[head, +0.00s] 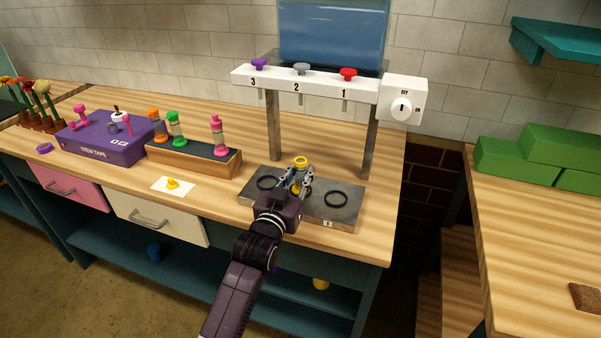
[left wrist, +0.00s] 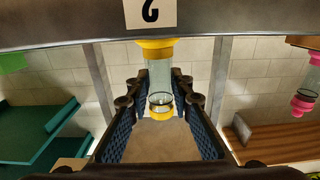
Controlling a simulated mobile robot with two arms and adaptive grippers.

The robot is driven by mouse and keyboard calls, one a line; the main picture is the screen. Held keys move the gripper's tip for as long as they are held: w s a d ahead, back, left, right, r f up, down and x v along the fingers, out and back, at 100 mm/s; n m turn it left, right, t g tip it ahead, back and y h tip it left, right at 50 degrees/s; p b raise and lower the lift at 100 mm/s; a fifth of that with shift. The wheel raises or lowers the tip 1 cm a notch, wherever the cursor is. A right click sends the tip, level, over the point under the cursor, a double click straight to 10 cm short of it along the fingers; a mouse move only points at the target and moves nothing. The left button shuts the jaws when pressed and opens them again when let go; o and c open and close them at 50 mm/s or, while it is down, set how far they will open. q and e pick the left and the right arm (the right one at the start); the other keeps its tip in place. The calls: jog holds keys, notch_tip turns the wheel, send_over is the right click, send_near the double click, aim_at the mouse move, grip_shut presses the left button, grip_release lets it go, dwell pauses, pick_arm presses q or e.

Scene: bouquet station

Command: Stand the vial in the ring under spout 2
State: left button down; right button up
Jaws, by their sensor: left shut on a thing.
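My left gripper (head: 297,186) is shut on a clear vial with a yellow collar (head: 301,161). The vial is about upright over the middle of the grey metal base plate (head: 308,216). In the left wrist view the vial (left wrist: 158,68) stands between the two fingers (left wrist: 160,125), below the upside-down number 2 label (left wrist: 150,12). Black rings lie on the plate to the left (head: 268,183) and right (head: 335,199) of the gripper. The gripper hides the middle of the plate, so I cannot tell whether the vial touches it. My right gripper is not in view.
The white spout bar (head: 300,85) carries purple, grey and red knobs, with a dial box (head: 402,100) at its right. Posts stand behind the plate. A wooden rack (head: 193,157) with several vials and a purple stem tape box (head: 104,140) are left.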

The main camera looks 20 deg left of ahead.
pick_arm(q)
jog(key=shift+r, duration=0.1)
jog(key=c, duration=2.2)
grip_release()
jog(key=shift+f, duration=0.2)
jog(key=o, duration=0.5)
jog(key=shift+r, duration=0.15)
jog(key=s+b, duration=0.1)
jog(key=s, duration=1.1)
jog(key=shift+a, duration=0.2)
